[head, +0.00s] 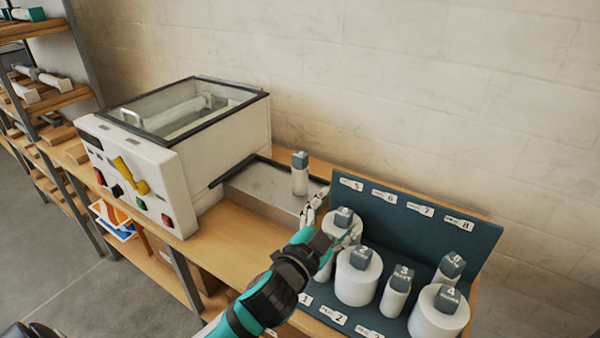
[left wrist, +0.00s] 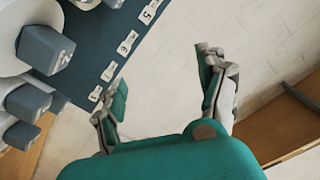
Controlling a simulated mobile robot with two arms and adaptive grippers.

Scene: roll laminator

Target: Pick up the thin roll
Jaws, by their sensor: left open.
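Several white rolls with grey-blue block tops are in view. One thin roll (head: 300,178) stands upright on the metal tray beside the laminator. Another thin roll (head: 394,298) with block 3 stands on the dark rack, and one more (head: 449,270) stands at the rack's right. My left gripper (head: 331,218) is open and empty, at the rack's left end by the wide roll with block 1, which it partly hides. The thin tray roll is apart from it, up and to the left. In the left wrist view my open fingers (left wrist: 162,72) have only wall behind them.
The laminator (head: 183,160) stands left on the wooden bench, its metal tray (head: 262,190) at its right side. Wide rolls (head: 357,280) (head: 436,318) crowd the dark rack (head: 420,232), which has numbered labels. A wall is close behind. Shelves (head: 45,110) stand far left.

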